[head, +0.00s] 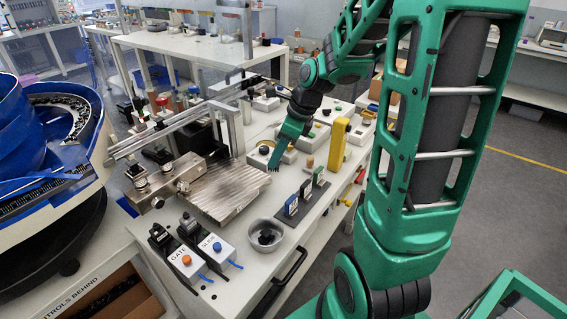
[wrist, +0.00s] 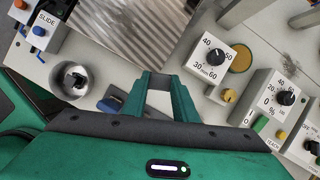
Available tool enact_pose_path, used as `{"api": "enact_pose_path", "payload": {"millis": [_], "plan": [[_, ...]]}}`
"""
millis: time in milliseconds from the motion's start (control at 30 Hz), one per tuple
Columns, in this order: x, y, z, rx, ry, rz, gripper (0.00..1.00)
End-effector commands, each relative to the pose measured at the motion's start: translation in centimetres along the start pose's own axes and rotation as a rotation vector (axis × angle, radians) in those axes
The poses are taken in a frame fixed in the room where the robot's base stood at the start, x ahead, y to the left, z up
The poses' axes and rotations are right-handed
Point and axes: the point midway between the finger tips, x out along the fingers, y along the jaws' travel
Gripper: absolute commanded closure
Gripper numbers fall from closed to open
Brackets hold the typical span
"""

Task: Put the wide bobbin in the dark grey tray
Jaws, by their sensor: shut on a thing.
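My gripper (head: 273,166) hangs low at the right edge of the ribbed metal plate (head: 228,190), fingers pointing down. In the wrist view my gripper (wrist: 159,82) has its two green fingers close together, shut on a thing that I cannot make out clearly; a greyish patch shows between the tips. I cannot pick out the wide bobbin for certain.
A metal bowl (head: 265,236) with black pieces in it stands at the bench front; it also shows in the wrist view (wrist: 68,78).

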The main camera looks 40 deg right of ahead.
Motion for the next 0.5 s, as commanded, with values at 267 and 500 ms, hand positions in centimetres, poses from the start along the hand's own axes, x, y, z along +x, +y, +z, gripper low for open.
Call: {"api": "enact_pose_path", "payload": {"millis": [267, 500], "plan": [[2.6, -5.2, -2.3, 0.008, 0.002, 0.000, 0.95], [3.7, -7.4, -3.2, 0.006, -0.001, -0.001, 0.95]]}}
